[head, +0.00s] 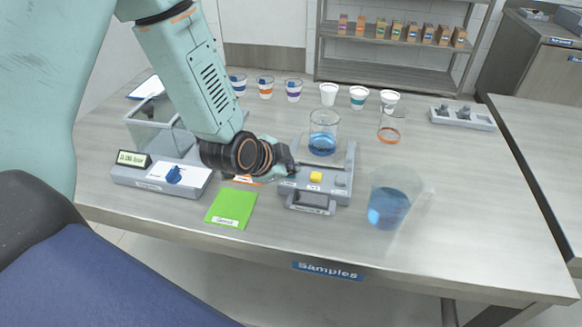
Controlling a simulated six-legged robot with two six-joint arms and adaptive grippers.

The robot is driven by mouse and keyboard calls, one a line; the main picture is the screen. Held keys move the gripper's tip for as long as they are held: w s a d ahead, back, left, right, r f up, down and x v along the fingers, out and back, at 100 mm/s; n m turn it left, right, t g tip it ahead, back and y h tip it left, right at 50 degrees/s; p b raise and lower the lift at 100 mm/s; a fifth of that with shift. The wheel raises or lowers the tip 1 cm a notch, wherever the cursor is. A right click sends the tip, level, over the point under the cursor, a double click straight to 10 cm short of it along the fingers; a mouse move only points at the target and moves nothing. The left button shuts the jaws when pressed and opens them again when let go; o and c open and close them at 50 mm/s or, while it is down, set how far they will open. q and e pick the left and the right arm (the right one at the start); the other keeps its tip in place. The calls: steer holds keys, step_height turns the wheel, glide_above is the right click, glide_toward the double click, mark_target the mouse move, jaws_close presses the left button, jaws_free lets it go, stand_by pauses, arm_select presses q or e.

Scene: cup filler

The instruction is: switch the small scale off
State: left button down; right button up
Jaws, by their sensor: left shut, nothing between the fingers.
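The small grey scale (341,192) stands at the middle of the table. Its front panel has a yellow button (316,176) and a grey button to the right of it; the display (311,199) looks dark. A glass beaker with blue liquid (322,141) stands at the back of the scale. My left gripper (287,168) is shut and empty, with its tips at the left end of the scale's panel. It hides that part of the panel, and I cannot tell whether it touches. My right gripper is not in view.
Several cups (328,94) line the back.

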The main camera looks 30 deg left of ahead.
arm_select(q)
steer(key=shift+r, duration=0.15)
step_height(320, 180, up, 6)
steer(key=p, duration=0.6)
stand_by(0.6)
